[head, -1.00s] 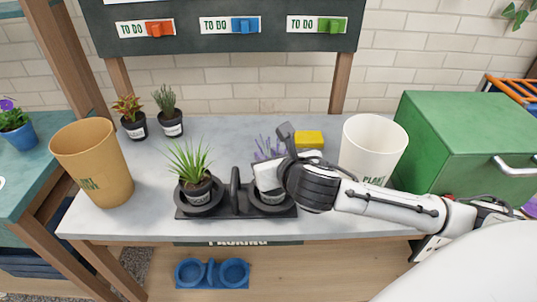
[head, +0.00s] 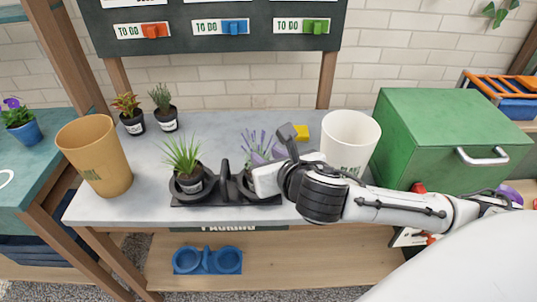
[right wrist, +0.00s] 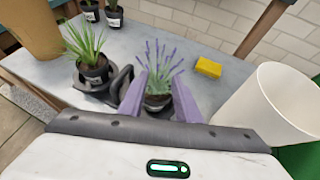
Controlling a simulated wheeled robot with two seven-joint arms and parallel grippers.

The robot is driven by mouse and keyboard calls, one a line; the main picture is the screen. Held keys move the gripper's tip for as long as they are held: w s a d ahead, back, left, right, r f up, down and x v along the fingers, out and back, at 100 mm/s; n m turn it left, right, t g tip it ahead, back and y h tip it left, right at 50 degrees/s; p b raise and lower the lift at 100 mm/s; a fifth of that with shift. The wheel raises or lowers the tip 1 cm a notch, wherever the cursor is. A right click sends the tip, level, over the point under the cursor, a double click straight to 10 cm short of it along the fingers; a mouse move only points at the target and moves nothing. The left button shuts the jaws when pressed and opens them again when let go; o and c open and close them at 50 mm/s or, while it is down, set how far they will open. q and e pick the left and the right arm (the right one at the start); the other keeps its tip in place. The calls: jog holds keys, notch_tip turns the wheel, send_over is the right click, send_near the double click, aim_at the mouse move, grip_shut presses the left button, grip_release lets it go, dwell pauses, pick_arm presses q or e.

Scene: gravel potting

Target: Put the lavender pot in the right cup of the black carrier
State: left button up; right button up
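The lavender pot (right wrist: 157,103) stands at the black carrier's right cup; its purple flower spikes (head: 255,140) show above my gripper in the head view. The black carrier (head: 222,199) lies on the bench, and its left cup holds a spiky grass pot (head: 183,165). My right gripper (head: 262,165) is in front of the right cup and hides most of it and the pot. In the right wrist view its two purple fingers (right wrist: 158,95) stand apart, one on each side of the pot; the pot's base is hidden. My left gripper is not in view.
A white planter (head: 350,140) stands close behind my right arm, beside a green box (head: 440,140). A tan planter (head: 95,160) is at the left. A yellow block (head: 301,132) and two small potted plants (head: 148,122) are farther back. The bench between them is clear.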

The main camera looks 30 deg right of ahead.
jog(key=s+a+f+m+g+y, duration=0.1)
jog(key=s+a+f+m+y, duration=0.1)
jog(key=s+a+f+m, duration=0.45)
jog(key=s+a+f+m+g+y, duration=0.1)
jog(key=a+f+m+g+y, duration=0.15)
jog(key=f+m, duration=0.75)
jog(key=s+f+m, duration=1.2)
jog(key=m, duration=0.3)
jog(key=shift+s+a+f, duration=0.3)
jog(key=shift+a+f, duration=0.05)
